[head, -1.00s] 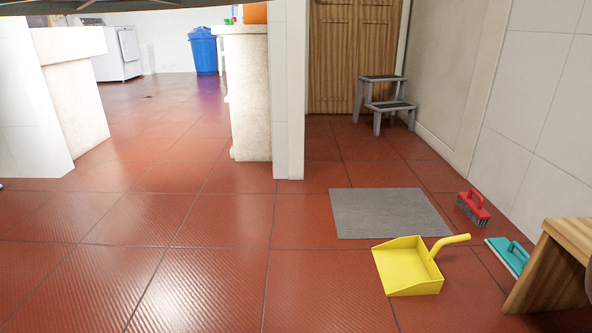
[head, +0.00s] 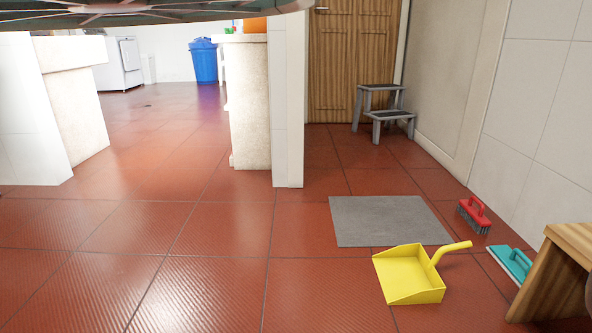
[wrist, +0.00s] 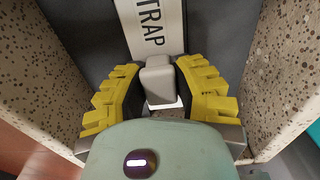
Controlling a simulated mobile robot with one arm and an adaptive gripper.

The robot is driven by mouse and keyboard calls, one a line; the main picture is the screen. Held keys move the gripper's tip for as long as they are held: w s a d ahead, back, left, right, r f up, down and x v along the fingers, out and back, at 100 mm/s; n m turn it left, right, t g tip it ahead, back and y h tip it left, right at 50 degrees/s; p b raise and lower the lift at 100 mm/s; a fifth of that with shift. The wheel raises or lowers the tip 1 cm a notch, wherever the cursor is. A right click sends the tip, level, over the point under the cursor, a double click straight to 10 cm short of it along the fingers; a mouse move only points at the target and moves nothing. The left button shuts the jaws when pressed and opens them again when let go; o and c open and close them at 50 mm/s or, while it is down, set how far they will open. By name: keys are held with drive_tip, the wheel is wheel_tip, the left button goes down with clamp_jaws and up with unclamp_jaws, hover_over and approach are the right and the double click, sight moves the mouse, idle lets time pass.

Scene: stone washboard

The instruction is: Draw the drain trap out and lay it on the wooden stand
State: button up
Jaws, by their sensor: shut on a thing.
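In the wrist view, the yellow-padded fingers of my gripper (wrist: 158,68) are closed on both sides of a small grey handle (wrist: 158,82). Behind it is a dark grey panel (wrist: 90,35) with a white label plate (wrist: 152,28) that reads TRAP. I take the handle as the drain trap's; how far the trap is out cannot be told. Speckled stone walls (wrist: 285,60) flank it left and right. In the head view, a wooden stand (head: 573,238) is cut off at the lower right edge. The gripper and trap are not visible there.
A yellow dustpan (head: 408,277), a red brush (head: 474,215) and a teal scrubber (head: 511,262) lie near the stand. A grey mat (head: 388,221) lies flat behind the dustpan. A grey step stool (head: 386,112) stands by the door. The red tiled floor at left is open.

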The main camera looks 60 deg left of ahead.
clamp_jaws()
drive_tip(key=shift+r, duration=0.2)
drive_tip(key=shift+r+p, duration=4.05)
drive_tip(key=shift+r, duration=0.9)
